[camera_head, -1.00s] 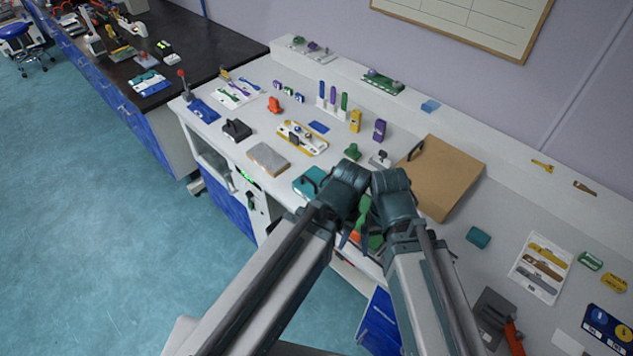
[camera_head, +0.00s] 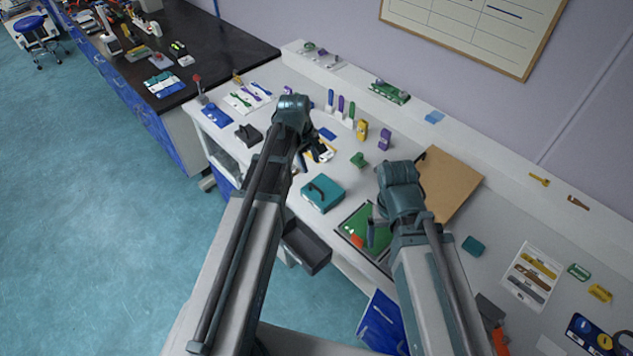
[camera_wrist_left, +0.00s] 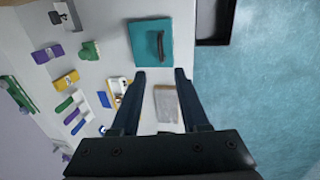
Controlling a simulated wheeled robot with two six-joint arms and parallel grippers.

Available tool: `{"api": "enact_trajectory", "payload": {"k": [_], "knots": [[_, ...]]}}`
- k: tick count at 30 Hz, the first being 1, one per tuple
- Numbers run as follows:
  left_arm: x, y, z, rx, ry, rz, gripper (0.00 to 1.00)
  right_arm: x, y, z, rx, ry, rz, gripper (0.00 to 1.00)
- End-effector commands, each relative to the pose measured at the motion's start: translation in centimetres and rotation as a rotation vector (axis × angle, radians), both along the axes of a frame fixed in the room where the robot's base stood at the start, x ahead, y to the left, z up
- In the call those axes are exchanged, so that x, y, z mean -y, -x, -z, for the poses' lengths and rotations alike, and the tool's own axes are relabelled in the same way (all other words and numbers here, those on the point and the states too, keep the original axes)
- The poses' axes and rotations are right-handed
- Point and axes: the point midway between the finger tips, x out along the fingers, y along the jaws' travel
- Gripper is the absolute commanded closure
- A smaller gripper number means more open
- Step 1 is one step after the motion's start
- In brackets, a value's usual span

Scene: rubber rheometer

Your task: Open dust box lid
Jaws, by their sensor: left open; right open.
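A teal box with a dark arched handle on its closed top (camera_head: 322,193) sits at the front edge of the bench; I cannot tell whether it is the dust box. It also shows at the top of the left wrist view (camera_wrist_left: 142,40). Below it, a dark open-topped box or drawer (camera_head: 306,250) juts out from the bench front. My left gripper (camera_head: 303,152) is open and empty, left of and beyond the teal box. In its wrist view, the fingertips (camera_wrist_left: 160,74) point toward the teal box, over a grey slab. My right gripper (camera_head: 374,232) is open, over a green mat.
A grey slab (camera_wrist_left: 166,104) lies beside the teal box. A green mat with an orange piece (camera_head: 354,224) lies right of the box. A brown board (camera_head: 450,185) lies behind the right gripper. A green block (camera_head: 358,160) and yellow and purple blocks stand behind the teal box.

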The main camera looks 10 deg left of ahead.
Motion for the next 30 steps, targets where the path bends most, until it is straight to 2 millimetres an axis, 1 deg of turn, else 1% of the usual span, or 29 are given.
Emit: {"api": "enact_trajectory", "payload": {"k": [5, 11, 30], "knots": [[0.1, 0.0, 0.6, -0.001, -0.001, 0.003, 0.55, 0.0, 0.0, 0.6, 0.000, 0.000, -0.001, 0.09], [0.3, -0.2, 2.2, 0.000, -0.001, 0.005, 0.55, 0.0, 0.0, 2.2, 0.000, 0.001, -0.004, 0.09], [1.2, -1.7, 11.0, -0.001, -0.002, 0.006, 0.55, 0.0, 0.0, 11.0, 0.000, 0.002, -0.009, 0.09]]}}
